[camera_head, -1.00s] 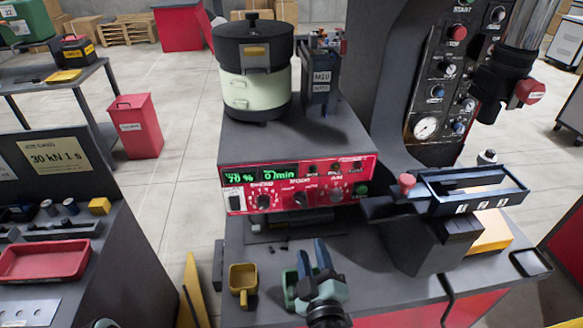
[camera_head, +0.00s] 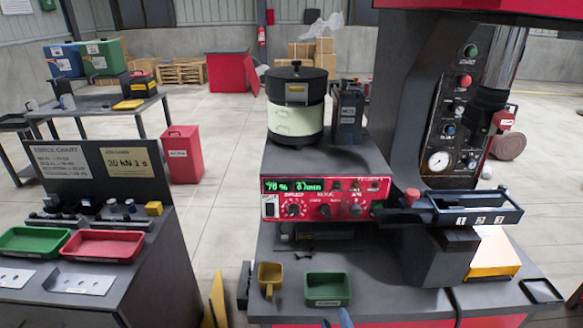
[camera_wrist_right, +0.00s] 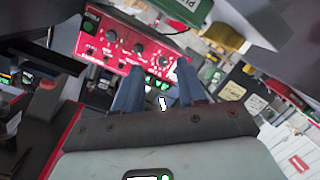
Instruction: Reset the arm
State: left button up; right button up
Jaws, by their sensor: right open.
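My right gripper (camera_head: 336,318) shows only as blue fingertips at the bottom edge of the head view, just below the small green tray (camera_head: 327,302). In the right wrist view the two fingers of this gripper (camera_wrist_right: 158,84) stand apart with nothing held between them. The rest of the right arm is out of the head view. The red-fronted feeder controller (camera_head: 326,198) is beyond the gripper, and it also shows in the wrist view (camera_wrist_right: 125,45). My left gripper does not show.
The bowl feeder (camera_head: 296,118) stands on the controller. A yellow scoop (camera_head: 269,278) sits left of the green tray. The dark numbered rail (camera_head: 480,220) and press column are at the right. A side bench holds a red tray (camera_head: 102,252) and another green tray (camera_head: 34,234).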

jog(key=s+d+f+m+g+p, duration=0.2)
jog(key=f+g, duration=0.2)
jog(key=f, duration=0.6)
jog(key=s+d+f+m+g+p, duration=0.1)
jog(key=s+f+m+g, duration=0.25)
jog(key=f, duration=0.65)
pick_arm(q)
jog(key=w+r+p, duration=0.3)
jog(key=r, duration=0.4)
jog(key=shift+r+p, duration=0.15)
jog(key=shift+p, duration=0.2)
pick_arm(e)
jog(key=s+f+m+g+y, duration=0.1)
jog(key=s+f+m+g, duration=0.2)
jog(key=s, duration=0.6)
jog(key=s+f+m+g+y, duration=0.2)
jog(key=s+f+m+g, duration=0.2)
jog(key=s+f+g, duration=0.2)
jog(key=s+f, duration=0.2)
jog(key=s, duration=0.1)
jog(key=shift+s+a+f, duration=0.15)
jog(key=shift+f, duration=0.1)
jog(key=shift+g, duration=0.25)
